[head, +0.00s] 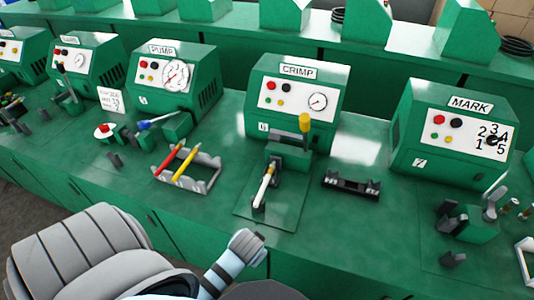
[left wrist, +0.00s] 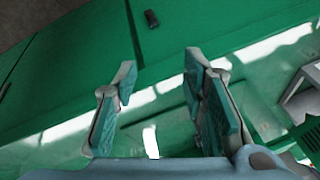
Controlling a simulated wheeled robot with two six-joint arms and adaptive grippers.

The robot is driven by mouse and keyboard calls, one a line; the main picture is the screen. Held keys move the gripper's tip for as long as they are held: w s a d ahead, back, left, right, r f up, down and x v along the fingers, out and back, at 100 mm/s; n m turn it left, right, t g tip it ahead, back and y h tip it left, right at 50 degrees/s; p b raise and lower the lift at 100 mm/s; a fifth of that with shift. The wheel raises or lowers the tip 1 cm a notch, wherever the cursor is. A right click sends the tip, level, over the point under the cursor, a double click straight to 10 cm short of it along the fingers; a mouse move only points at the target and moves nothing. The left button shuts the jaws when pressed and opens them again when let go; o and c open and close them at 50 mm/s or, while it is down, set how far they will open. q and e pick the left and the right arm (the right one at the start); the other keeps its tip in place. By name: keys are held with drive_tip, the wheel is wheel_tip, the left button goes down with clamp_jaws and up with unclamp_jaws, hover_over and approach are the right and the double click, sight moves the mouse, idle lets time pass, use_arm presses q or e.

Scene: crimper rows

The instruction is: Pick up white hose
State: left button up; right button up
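The white hose (head: 265,184) rests at the CRIMP station, slanting from the green crimper (head: 289,157) with the yellow-knobbed lever to a small dark support in front. My left gripper (left wrist: 160,70) shows in the left wrist view, open, with its two fingers apart and no hose clearly between them. A white patch low between the fingers there may be glare or a part; I cannot tell. In the head view, parts of my arm fill the lower left, but the left fingertips do not show. My right gripper is not in view.
A grey rack (head: 206,182) left of the crimper holds a red hose (head: 170,160) and a yellow hose (head: 187,165). An empty dark rack (head: 351,185) stands to its right. The CRIMP box (head: 296,98) rises behind. The bench front between the stations is mostly clear.

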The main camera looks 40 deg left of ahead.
use_arm(q)
drive_tip(key=w+a+r+n+y, duration=0.1)
drive_tip(key=w+r, duration=0.3)
drive_tip(key=r, duration=0.6)
drive_tip(key=n+y, duration=0.2)
drive_tip(key=y, duration=0.1)
approach(264, 188)
drive_tip(key=shift+g, duration=0.3)
drive_tip(key=b+x, duration=0.1)
drive_tip(key=x, duration=0.7)
drive_tip(key=shift+w+a+f+b, duration=0.2)
drive_tip(key=shift+w+f+b, duration=0.05)
drive_tip(key=shift+b, duration=0.1)
drive_tip(key=shift+r, duration=0.1)
clamp_jaws()
